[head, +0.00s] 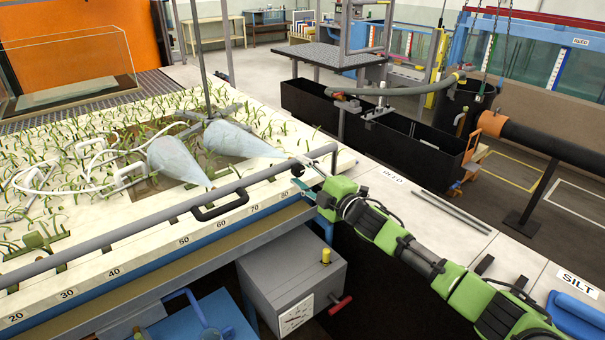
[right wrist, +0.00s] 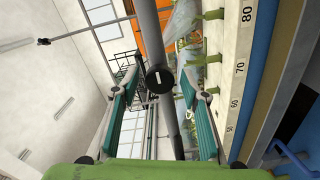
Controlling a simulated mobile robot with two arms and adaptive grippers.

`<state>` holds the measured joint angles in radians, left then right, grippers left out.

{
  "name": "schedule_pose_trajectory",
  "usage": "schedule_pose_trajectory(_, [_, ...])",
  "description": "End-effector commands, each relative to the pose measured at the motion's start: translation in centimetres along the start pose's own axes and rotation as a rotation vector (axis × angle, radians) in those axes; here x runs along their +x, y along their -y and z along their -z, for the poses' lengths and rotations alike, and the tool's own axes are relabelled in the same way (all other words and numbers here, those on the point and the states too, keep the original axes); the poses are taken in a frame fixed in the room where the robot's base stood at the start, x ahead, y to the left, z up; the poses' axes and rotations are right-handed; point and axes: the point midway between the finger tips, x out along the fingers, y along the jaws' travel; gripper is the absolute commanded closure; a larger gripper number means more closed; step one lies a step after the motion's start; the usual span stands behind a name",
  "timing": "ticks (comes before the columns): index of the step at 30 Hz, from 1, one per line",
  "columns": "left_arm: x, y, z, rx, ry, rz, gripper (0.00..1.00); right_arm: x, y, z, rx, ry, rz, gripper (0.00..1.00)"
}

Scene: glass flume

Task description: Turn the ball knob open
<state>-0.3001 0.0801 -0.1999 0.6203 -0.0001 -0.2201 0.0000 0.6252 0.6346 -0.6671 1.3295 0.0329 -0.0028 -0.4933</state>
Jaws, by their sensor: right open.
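My right gripper (head: 306,178) is open at the tank's near edge, its arm coming in from the lower right. In the right wrist view the two teal-padded fingers of the gripper (right wrist: 157,78) stand apart. A dark round end with a short white bar (right wrist: 160,79) shows between them, and I see no grip on it. A yellow knob (head: 326,256) stands on a grey box below the tank edge. My left gripper is not in view.
Two pale tapered bodies (head: 180,163) lie among green plants. The grey box (head: 290,279) has a red-ended lever (head: 341,304). Pale slabs lie right of my gripper.

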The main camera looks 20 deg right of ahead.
Motion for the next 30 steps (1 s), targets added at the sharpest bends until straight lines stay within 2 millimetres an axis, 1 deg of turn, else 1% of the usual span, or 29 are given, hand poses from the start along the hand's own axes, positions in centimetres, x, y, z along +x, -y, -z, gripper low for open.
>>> schedule_pose_trajectory(5, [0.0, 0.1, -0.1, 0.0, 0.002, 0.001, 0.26, -0.5, 0.1, 0.0, 0.0, -0.001, 0.001, 0.59])
schedule_pose_trajectory(8, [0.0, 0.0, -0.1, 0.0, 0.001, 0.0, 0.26, -1.5, 0.2, 0.0, -0.001, -0.001, 0.002, 0.59])
schedule_pose_trajectory(21, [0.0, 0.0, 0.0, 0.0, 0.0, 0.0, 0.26, -9.1, 0.2, -0.1, 0.0, 0.001, 0.003, 0.59])
schedule_pose_trajectory(25, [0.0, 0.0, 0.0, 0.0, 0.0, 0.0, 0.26, -10.6, 0.2, -0.1, 0.001, 0.0, 0.002, 0.59])
schedule_pose_trajectory(30, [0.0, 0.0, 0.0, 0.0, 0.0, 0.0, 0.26, -11.7, 0.1, -0.1, 0.001, 0.001, 0.001, 0.59])
